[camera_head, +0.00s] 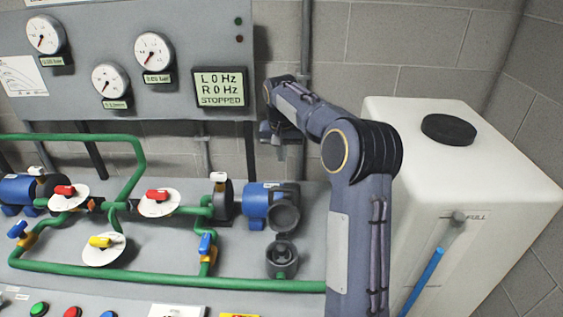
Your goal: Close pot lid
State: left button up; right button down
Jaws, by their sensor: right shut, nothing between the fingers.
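The dark grey pot (282,262) stands on the grey bench, left of my right forearm. Its round lid (285,218) is raised up behind the pot's mouth, so the pot is open and its round opening shows. My right gripper (281,150) hangs in the air above and behind the lid, near the grey wall panel. Its fingers point down and are shut with nothing between them. It is apart from the lid. My left gripper is not in view.
A blue pump motor (262,200) sits just left of the lid. Green pipes (160,282) with red, yellow and blue valve handles cover the bench to the left. A white tank (480,190) stands to the right. A panel with gauges and a display (220,88) is behind.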

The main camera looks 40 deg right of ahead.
jog(key=f, duration=0.5)
jog(key=w+f, duration=0.1)
jog(key=f, duration=0.2)
jog(key=shift+d+f, duration=0.15)
jog(key=shift+d, duration=0.25)
jog(key=s+a, duration=0.2)
jog(key=shift+s+a+r+p, duration=0.2)
jog(key=shift+s+r+p, duration=0.15)
jog(key=shift+p, duration=0.05)
